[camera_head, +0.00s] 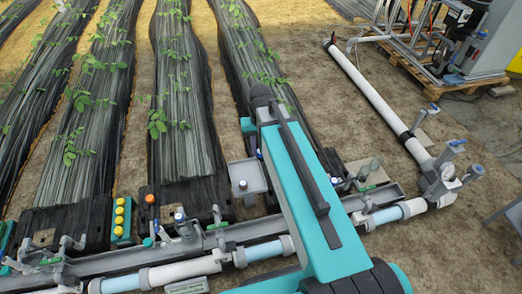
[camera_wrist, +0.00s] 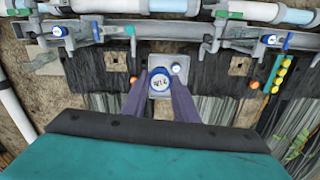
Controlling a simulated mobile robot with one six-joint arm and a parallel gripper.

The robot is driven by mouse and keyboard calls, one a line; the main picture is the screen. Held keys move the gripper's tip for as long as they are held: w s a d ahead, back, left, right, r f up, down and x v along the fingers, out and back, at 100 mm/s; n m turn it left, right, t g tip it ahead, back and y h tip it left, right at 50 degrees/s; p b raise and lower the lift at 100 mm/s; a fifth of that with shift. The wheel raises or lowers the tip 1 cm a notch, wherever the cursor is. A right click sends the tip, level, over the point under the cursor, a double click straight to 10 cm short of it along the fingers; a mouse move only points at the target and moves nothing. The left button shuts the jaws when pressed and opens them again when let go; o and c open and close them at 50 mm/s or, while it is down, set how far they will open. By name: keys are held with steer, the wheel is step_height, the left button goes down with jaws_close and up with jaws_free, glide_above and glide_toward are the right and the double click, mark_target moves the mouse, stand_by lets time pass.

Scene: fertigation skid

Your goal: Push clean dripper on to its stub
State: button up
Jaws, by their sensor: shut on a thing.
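In the wrist view, my gripper (camera_wrist: 160,86) has its two dark purple fingers closed on a round dripper (camera_wrist: 160,79) with a white face and a blue rim. The printing on its face is too small to read surely. The held dripper appears over a grey tray (camera_wrist: 155,60); I cannot tell the gap below it. A smaller blue-and-white piece (camera_wrist: 180,69) sits on the tray, right of the held dripper. In the head view the tray (camera_head: 258,176) shows left of my arm, which hides the gripper. I cannot make out a bare stub surely.
A green strip with several yellow caps (camera_head: 120,217) stands left of the tray in the head view. An orange knob (camera_head: 150,198) is nearby. A grey rail with pipes and valves (camera_head: 190,266) runs along the front. Black covered plant rows (camera_head: 185,110) lie behind.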

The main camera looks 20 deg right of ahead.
mark_target(260, 153)
step_height(260, 153, up, 10)
steer(key=s+n+p, duration=0.1)
steer(key=p, duration=0.5)
steer(key=shift+a, duration=0.2)
steer(key=shift+s, duration=0.1)
